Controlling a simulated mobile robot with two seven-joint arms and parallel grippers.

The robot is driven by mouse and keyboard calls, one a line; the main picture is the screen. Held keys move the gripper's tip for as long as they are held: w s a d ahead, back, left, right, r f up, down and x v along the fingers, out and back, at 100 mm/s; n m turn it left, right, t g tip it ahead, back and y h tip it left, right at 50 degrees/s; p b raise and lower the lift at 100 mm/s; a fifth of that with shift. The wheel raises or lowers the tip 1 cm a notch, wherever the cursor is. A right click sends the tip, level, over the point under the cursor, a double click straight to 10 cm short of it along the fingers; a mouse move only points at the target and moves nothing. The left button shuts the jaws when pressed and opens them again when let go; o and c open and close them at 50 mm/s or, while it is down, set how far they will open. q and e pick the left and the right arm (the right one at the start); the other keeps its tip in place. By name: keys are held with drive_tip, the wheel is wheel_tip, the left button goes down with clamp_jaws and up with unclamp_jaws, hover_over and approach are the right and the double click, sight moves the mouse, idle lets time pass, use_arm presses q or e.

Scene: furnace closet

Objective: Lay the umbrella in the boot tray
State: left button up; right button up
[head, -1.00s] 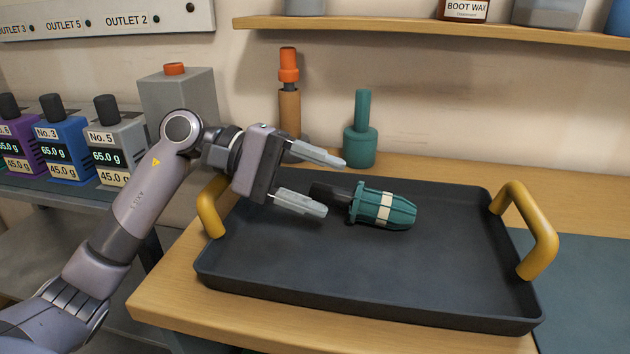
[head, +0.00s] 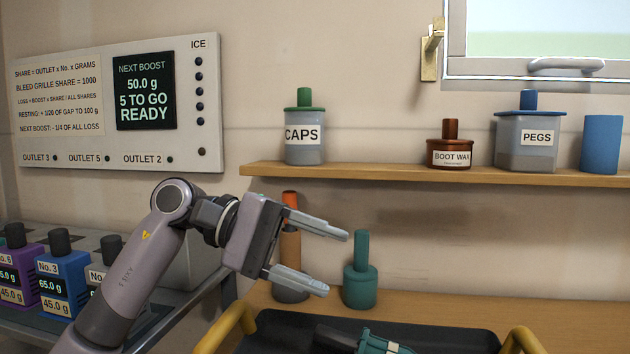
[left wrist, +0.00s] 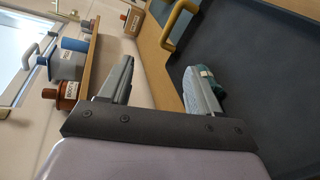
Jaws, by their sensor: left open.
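The umbrella (head: 384,345) is teal with a pale band and a dark handle. It lies in the dark boot tray (head: 470,339), with both cut off by the lower edge of the head view. My left gripper (head: 337,264) is open and empty, above and apart from the umbrella. In the left wrist view the umbrella (left wrist: 207,72) shows partly behind one finger of my left gripper (left wrist: 158,72), over the tray floor (left wrist: 265,75). My right gripper is not in view.
Yellow tray handles (head: 230,325) stand up at both sides. A teal bottle (head: 360,285) and an orange-topped one (head: 290,245) stand behind the tray. A shelf (head: 400,174) with jars runs above. Labelled blocks (head: 60,285) stand at left.

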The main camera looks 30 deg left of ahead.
use_arm(q)
wheel_tip(320, 180, up, 9)
drive_tip(key=p, duration=0.1)
drive_tip(key=shift+f, duration=0.2)
idle(0.5)
drive_tip(key=shift+s, duration=0.15)
